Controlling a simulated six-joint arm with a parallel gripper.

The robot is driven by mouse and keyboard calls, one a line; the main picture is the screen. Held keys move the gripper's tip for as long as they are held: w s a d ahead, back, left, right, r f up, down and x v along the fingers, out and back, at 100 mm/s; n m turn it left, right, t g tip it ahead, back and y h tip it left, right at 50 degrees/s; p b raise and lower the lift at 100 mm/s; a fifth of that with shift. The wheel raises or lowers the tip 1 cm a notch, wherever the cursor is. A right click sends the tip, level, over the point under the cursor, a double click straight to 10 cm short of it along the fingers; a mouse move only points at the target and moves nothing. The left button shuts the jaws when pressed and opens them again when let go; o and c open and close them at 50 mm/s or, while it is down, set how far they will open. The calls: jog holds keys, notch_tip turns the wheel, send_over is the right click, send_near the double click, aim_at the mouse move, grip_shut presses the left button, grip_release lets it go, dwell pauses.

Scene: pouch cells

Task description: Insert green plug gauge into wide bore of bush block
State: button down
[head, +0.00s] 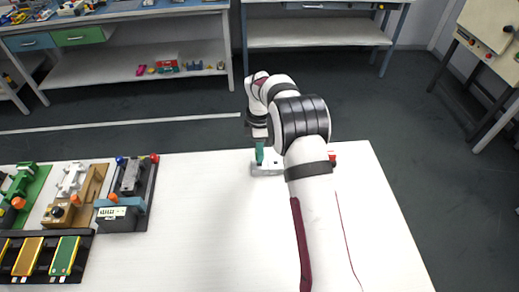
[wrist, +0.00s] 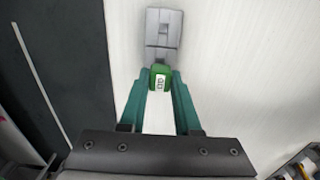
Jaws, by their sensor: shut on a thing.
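My gripper (wrist: 160,90) has two teal fingers shut on the green plug gauge (wrist: 160,79), which carries a white label, in the wrist view. The gauge overlaps the near end of a grey block (wrist: 163,30), apparently the bush block. I cannot tell whether the gauge is above the block, touching it or partly in a bore; the bores are not visible. In the head view, the block (head: 266,170) lies near the table's far edge, with a teal finger (head: 259,154) just over its left part. My arm hides part of the block.
A red item (head: 332,160) shows partly behind my arm on the white table (head: 205,225). Fixtures with green, brown and dark bases (head: 130,185) and a black tray (head: 82,278) stand at the left. The middle of the table is clear.

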jog(key=shift+f, duration=1.6)
jog(key=c, duration=0.5)
grip_release()
jog(key=shift+c, duration=0.2)
notch_tip(320, 180, up, 16)
jog(key=shift+f, duration=0.1)
